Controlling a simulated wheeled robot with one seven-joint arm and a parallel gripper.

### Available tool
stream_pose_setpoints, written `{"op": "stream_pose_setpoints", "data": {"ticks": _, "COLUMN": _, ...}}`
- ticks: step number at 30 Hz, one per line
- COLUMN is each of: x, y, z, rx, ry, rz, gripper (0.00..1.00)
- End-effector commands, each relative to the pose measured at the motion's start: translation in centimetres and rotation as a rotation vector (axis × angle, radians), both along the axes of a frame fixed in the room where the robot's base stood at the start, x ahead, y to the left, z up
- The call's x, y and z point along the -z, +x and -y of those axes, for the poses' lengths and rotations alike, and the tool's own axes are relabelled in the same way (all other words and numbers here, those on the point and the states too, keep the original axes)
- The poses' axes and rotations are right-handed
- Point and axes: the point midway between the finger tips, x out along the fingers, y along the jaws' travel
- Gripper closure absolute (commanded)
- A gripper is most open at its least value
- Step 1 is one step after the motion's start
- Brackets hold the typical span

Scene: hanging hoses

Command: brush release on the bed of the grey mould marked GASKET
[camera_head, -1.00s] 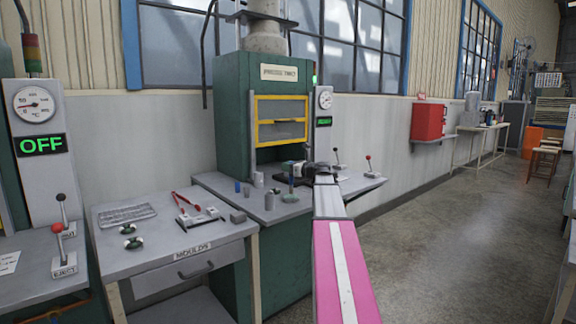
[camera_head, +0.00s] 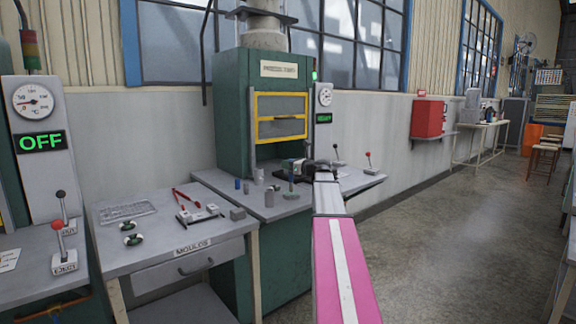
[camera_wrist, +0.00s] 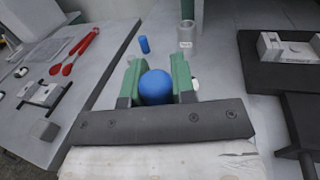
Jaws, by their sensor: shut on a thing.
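My gripper (camera_wrist: 155,87) has its green jaws shut on a blue, round-ended thing (camera_wrist: 155,88), which looks like the brush's handle. Its lower end is hidden in the wrist view. In the head view my gripper (camera_head: 292,177) is over the bench of the green press. A grey mould (camera_wrist: 288,46) lies on a dark plate to the right of my gripper in the wrist view, apart from it; small lettering on its front edge is too small to read. Another grey mould (camera_wrist: 42,91) lies on the MOULDS table at the left; its marking cannot be read.
A blue cylinder (camera_wrist: 144,45) and a grey cylinder (camera_wrist: 186,36) stand on the press bench beyond my jaws. Red tongs (camera_head: 186,200) and a small grey block (camera_head: 238,214) are on the MOULDS table. Two levers stand at the bench's right. The green press (camera_head: 233,120) rises behind.

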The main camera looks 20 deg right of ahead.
Motion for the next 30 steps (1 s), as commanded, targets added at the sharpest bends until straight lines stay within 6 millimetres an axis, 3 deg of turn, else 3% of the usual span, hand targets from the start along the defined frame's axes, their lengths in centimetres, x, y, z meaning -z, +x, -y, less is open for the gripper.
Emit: {"op": "stream_pose_setpoints", "data": {"ticks": 30, "x": 0.69, "y": 0.00, "z": 0.00, "rx": 0.000, "ry": 0.000, "rz": 0.000, "gripper": 0.99}}
